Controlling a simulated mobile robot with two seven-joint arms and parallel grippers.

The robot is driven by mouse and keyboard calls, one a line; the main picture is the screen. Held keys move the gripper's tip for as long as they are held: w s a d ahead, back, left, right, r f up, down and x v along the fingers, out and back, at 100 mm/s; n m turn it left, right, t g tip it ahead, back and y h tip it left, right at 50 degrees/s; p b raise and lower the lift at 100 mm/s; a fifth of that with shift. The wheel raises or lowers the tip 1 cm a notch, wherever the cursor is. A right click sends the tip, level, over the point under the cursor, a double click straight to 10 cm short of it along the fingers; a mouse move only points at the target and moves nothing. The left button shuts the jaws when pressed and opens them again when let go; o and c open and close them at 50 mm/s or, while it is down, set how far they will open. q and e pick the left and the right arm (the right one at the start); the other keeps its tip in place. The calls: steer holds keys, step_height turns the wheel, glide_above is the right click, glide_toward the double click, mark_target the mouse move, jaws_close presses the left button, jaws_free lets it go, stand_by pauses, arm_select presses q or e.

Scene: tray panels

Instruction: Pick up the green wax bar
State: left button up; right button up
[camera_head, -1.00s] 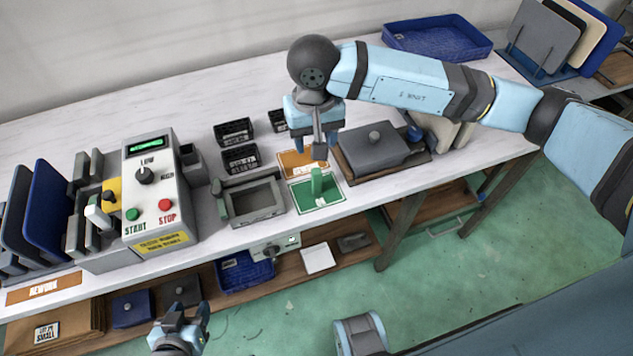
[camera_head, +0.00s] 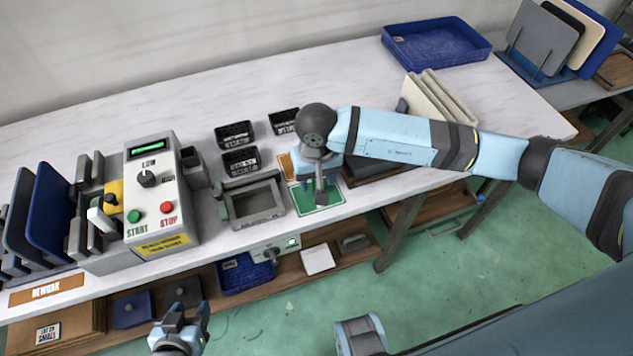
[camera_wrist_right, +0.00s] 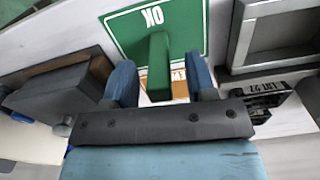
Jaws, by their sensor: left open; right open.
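The green wax bar (camera_wrist_right: 159,68) stands on the green mat marked OK (camera_wrist_right: 120,30) in the right wrist view. My right gripper (camera_wrist_right: 160,72) is open, with one blue finger on each side of the bar; I cannot tell whether either finger touches it. In the head view the right gripper (camera_head: 319,192) is over the green mat (camera_head: 331,198) and hides the bar. My left gripper (camera_head: 188,318) is open and empty at the bottom of the head view, in front of the lower shelf.
A grey open frame (camera_head: 226,205) stands just left of the mat. Small black bins (camera_head: 240,160) sit behind it. A control box (camera_head: 160,195) stands further left. A grey lidded block (camera_wrist_right: 62,92) is on the mat's other side.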

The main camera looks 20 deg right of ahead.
jaws_close()
steer(key=shift+r, duration=0.1)
